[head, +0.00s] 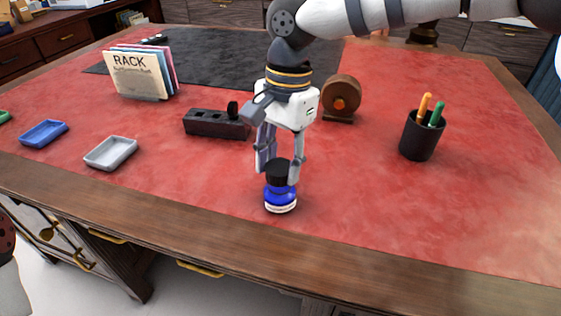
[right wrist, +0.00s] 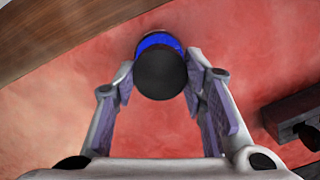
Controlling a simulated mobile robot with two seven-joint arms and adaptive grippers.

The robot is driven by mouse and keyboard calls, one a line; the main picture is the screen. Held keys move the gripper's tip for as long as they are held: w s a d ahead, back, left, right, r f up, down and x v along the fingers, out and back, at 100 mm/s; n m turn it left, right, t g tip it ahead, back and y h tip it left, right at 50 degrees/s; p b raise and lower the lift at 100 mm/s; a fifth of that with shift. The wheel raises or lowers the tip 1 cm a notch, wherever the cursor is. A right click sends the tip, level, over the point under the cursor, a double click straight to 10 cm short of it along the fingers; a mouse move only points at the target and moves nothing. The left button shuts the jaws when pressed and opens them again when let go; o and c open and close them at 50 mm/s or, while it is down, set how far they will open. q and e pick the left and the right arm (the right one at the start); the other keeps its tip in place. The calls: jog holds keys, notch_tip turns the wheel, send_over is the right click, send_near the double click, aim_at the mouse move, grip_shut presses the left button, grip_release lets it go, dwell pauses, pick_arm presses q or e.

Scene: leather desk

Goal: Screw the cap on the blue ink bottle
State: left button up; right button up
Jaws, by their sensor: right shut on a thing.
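The blue ink bottle (head: 280,197) stands upright on the red leather desk top near the front edge. Its black cap (head: 279,172) sits on top of the bottle. My right gripper (head: 280,176) points down from above and is shut on the cap, with one finger on each side. In the right wrist view the round black cap (right wrist: 162,75) lies between the fingertips, and the blue bottle (right wrist: 158,40) shows behind its edge. Whether the cap's thread is engaged cannot be seen.
A dark wooden block (head: 215,124) with a small black knob lies behind the bottle. A grey tray (head: 111,153) and a blue tray (head: 44,133) are left. A pen cup (head: 421,137) stands right, a brown round-topped stand (head: 341,99) behind. The front right of the desk is clear.

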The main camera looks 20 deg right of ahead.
jog(key=shift+f, duration=0.75)
dwell(2.0)
jog(key=o, duration=0.9)
